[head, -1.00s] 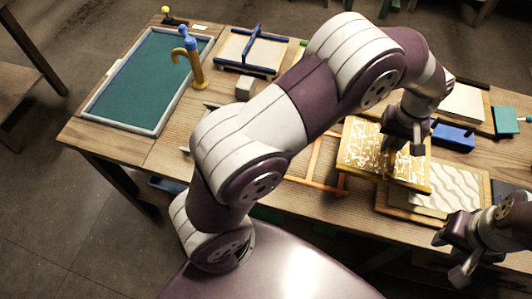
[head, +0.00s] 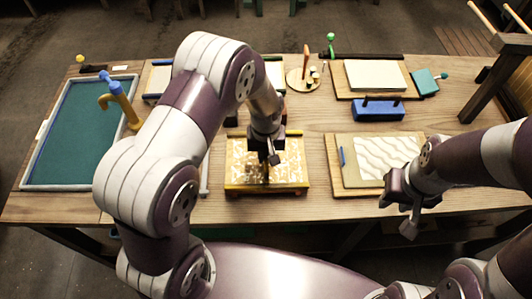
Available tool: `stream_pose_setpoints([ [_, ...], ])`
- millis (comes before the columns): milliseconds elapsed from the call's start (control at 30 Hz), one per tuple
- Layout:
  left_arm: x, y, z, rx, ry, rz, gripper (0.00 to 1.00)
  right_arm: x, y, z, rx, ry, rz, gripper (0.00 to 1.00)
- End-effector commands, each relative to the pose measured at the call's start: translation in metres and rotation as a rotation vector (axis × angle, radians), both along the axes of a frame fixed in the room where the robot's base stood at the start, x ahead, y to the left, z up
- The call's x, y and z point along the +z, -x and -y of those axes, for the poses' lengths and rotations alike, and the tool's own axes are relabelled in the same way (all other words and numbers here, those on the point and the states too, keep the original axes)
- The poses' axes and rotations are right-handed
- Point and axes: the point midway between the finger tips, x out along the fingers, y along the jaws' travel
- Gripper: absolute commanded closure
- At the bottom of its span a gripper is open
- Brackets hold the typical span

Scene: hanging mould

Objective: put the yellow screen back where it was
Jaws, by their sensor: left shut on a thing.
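The yellow screen (head: 240,160), with a white pattern on its face, is in the middle of the head view near the table's front. My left gripper (head: 267,158) is shut on it from above, around its middle. An orange-yellow bar (head: 292,133) shows just behind the screen; what lies under the screen is hidden. I cannot tell whether the screen touches what is below. My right gripper (head: 396,214) looks open and empty, in front of the board with the wavy print (head: 385,158).
A teal-filled tray (head: 75,130) with a blue-and-yellow hooked tool (head: 122,100) is at the left. A blue block (head: 380,110), a pale stack (head: 375,75) and a round stand (head: 300,82) are at the back. Bare table lies at the far right.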

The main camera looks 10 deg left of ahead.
Motion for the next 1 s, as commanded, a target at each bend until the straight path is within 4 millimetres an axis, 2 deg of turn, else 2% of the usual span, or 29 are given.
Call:
stream_pose_setpoints([
  [400,-0.01,-0.001,0.0,0.0,0.0,0.002,1.0,-0.003,0.0,0.0,0.0,0.0,0.0,0.67],
  [433,-0.009,-0.001,0.0,0.0,0.0,0.002,0.77,-0.002,0.0,0.0,0.0,0.0,0.0,0.67],
  [500,-0.009,-0.001,0.0,0.0,0.0,0.002,0.58,-0.002,0.0,0.0,0.0,0.0,0.0,0.67],
  [800,-0.005,-0.001,0.0,0.0,0.0,0.002,0.58,0.0,0.0,0.0,0.0,0.0,0.0,0.67],
  [900,0.007,-0.002,0.001,0.0,0.001,0.005,0.58,0.0,0.0,0.0,0.0,0.0,0.0,0.67],
  [1000,0.032,-0.002,0.001,0.0,0.001,0.007,0.58,-0.003,0.0,0.0,0.0,0.0,0.0,0.67],
])
